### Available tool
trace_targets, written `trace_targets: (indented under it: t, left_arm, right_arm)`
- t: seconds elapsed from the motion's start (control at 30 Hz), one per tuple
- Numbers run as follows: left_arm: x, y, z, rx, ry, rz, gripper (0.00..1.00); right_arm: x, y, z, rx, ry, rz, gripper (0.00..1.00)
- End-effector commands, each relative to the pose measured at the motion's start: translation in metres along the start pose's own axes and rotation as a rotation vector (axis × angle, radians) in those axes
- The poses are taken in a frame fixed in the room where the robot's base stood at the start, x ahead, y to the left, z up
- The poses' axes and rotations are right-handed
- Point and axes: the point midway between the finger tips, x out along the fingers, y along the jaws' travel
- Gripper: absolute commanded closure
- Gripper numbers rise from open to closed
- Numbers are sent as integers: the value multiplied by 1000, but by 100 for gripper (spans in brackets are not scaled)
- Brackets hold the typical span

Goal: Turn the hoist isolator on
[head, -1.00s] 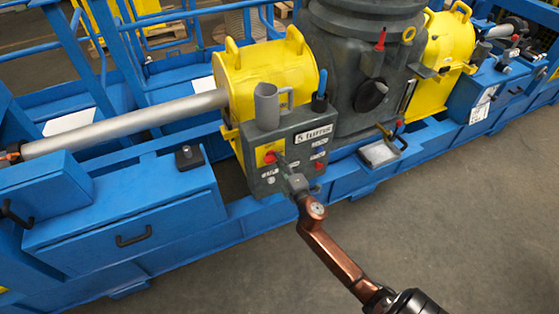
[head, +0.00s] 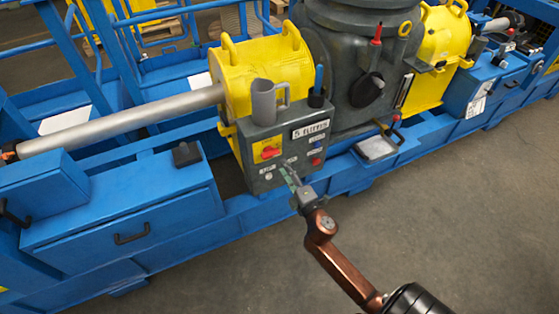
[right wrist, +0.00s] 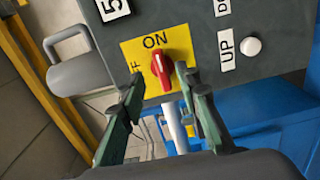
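The hoist isolator is a red rotary knob (head: 269,152) on a yellow plate on the front of a grey control box (head: 258,178). In the right wrist view the knob (right wrist: 163,72) has a pale pointer mark that lies toward the word ON. The OFF label is partly hidden behind a finger. My right gripper (head: 288,170) is in front of the box, below and right of the knob in the head view. My left gripper is not in view.
A grey mug (head: 263,102) and a blue-handled tool in a dark holder (head: 317,92) stand on top of the box. A white UP button (right wrist: 250,46) is beside the isolator plate. Yellow guards and blue frame surround the box. Open floor lies in front.

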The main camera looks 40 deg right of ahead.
Motion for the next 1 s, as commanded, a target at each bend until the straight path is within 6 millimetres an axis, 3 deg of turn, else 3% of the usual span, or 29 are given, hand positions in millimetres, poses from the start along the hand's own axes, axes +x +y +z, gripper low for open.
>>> trace_targets:
  t: [0.1,0.3,1.0]
  left_arm:
    - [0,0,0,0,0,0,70]
    - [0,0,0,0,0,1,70]
    - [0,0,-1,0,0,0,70]
  right_arm:
    - [-23,-1,1,1,-2,-2,70]
    - [-43,0,0,1,0,0,70]
    - [-47,-6,1,10,-3,-12,70]
